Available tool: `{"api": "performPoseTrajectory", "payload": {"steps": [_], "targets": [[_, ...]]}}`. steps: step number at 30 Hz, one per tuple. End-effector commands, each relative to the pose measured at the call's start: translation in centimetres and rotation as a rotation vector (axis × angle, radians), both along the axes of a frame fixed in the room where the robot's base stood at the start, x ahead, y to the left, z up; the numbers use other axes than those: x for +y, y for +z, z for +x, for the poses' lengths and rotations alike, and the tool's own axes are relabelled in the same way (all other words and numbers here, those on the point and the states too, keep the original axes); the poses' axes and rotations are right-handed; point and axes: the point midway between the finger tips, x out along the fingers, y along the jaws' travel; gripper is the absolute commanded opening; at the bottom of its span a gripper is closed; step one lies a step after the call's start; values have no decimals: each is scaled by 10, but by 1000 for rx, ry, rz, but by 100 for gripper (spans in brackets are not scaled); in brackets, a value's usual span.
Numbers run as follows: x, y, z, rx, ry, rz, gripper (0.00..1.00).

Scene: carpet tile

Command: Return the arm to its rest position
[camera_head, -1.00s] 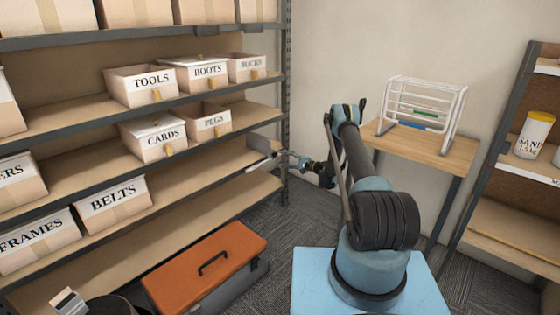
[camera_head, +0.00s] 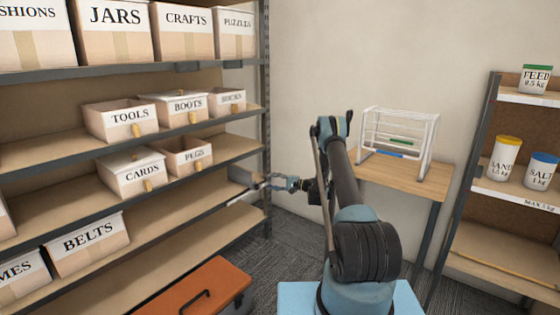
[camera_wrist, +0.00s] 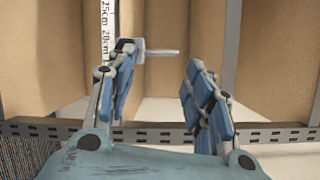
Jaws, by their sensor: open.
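My gripper (camera_head: 272,183) is at the right end of the left shelving unit, beside its front upright, at about the level of the shelf under the CARDS and PEGS boxes. In the wrist view my gripper (camera_wrist: 160,85) is open, its two blue-padded fingers apart with nothing between them. Beyond the fingers are a grey metal shelf edge (camera_wrist: 55,127) and tan panels. My arm reaches forward and left from its blue base, bent at the elbow.
The shelving unit (camera_head: 120,72) holds labelled boxes, including CARDS (camera_head: 133,178) and BELTS (camera_head: 87,245). An orange toolbox (camera_head: 205,285) is on the carpet. A wooden table (camera_head: 400,180) bears a white rack (camera_head: 400,140). Canisters stand on the right shelf (camera_head: 515,195).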

Motion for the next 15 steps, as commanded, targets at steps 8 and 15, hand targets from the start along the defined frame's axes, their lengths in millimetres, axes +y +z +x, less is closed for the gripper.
{"api": "performPoseTrajectory", "payload": {"steps": [8,15], "targets": [[-2,65,-9,-17,8,-125,47],[-6,108,-24,-30,15,-217,47]]}}
